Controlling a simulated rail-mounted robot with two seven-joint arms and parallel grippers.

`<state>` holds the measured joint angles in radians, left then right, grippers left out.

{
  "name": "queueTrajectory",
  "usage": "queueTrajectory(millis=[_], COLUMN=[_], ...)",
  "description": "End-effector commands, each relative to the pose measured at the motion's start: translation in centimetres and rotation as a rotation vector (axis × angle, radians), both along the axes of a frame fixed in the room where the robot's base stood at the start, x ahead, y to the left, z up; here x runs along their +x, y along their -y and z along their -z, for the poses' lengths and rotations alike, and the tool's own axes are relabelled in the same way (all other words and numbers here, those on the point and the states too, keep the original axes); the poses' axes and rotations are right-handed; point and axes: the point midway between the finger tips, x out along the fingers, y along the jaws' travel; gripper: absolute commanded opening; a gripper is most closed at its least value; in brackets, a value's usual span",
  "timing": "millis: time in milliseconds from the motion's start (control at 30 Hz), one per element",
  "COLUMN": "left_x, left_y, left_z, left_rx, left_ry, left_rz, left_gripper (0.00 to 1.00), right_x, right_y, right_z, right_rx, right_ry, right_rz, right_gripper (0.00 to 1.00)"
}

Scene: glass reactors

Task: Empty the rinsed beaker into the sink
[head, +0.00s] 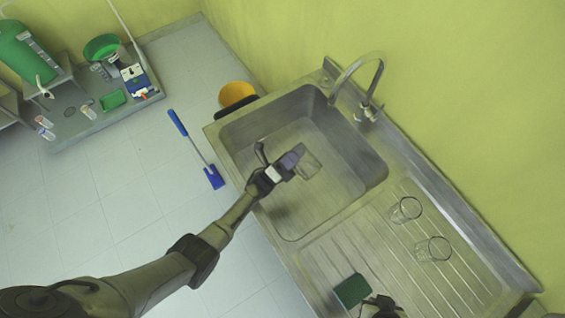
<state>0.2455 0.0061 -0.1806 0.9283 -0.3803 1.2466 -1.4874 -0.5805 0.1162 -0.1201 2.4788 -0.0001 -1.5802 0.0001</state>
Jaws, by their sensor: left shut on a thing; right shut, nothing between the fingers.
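The steel sink basin (325,212) is in the middle of the head view, with its tap (366,70) behind it. My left gripper (291,160) is over the left part of the basin, shut on a clear glass beaker (311,166). The beaker is above the basin and looks tilted away from the fingers. I cannot tell whether any liquid is in it. My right gripper (376,308) is at the bottom edge, partly cut off, shut and empty, close to a green sponge (351,291).
Two empty-looking clear glasses (405,210) and (433,249) stand on the ribbed drainboard (385,268). An orange bucket (237,94) stands beyond the sink's left end. A blue-ended brush (196,148) lies on the floor. A low platform (75,122) with green containers is at the upper left.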

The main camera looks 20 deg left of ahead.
Motion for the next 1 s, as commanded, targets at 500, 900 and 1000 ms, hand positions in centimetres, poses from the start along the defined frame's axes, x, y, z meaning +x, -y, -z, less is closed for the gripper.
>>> queueTrajectory(millis=[500,900,1000], left_x=[0.4,0.7,0.8], left_y=[-1.0,-1.9,-1.9], left_z=[-0.2,-0.4,-0.5], left_rx=[-0.087,-0.167,-0.190], left_ry=[-0.034,-0.068,-0.076], left_rz=[-0.001,0.000,-0.001], left_gripper=[0.47,0.47,0.47], right_x=[0.0,0.0,0.0], right_y=[0.1,0.2,0.2], right_z=[0.5,0.9,0.9], right_rx=[-0.004,-0.007,-0.006], right_ry=[0.002,0.002,0.002], right_rz=[-0.003,-0.005,-0.004], right_gripper=[0.00,0.00,0.00])
